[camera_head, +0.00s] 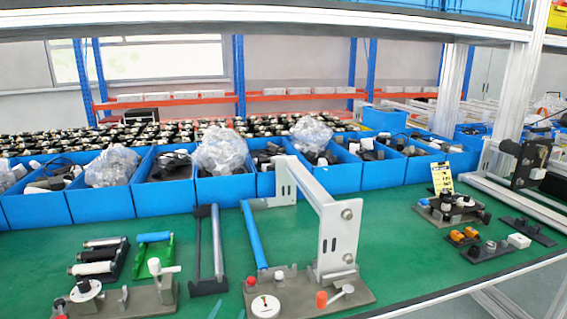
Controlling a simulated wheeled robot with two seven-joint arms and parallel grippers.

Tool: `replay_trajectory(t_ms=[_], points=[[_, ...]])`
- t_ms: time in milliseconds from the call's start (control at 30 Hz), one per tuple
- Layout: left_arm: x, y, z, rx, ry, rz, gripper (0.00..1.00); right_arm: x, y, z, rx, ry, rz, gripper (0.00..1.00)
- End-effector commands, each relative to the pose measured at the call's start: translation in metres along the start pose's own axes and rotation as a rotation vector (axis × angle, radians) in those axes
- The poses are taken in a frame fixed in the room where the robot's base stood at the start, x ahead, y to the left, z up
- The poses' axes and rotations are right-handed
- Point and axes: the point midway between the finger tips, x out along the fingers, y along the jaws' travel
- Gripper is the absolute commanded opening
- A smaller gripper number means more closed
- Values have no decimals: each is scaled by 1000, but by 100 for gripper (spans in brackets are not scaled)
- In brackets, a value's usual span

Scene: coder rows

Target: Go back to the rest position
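Neither of my grippers can be made out in the head view, and no arm of mine reaches clearly over the bench. The green work surface (400,262) lies in front of me. On it, near the middle, stands a fixture with a tall white bracket (340,235) on a grey-brown base. A blue rod (253,235) leans beside the bracket. A second fixture (150,297) with white knobs sits at the lower left.
Blue bins (100,205) holding parts and clear plastic bags line the back of the bench. Small fixtures (452,209) stand at the right. An aluminium post (510,85) and an overhead shelf frame the view. Some green surface is bare right of the bracket.

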Motion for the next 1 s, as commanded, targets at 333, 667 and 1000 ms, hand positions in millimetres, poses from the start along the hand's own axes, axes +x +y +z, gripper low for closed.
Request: replay_trajectory(t_ms=[333,667,1000], points=[[-139,0,-166,-210,819,-61,35,0,0,0,0,1,0,36],[-246,-15,-206,-285,1214,-186,35,0,0,0,0,0,0,36],[-238,-44,-280,-286,1281,-214,35,-5,0,0,0,0,0,36]])
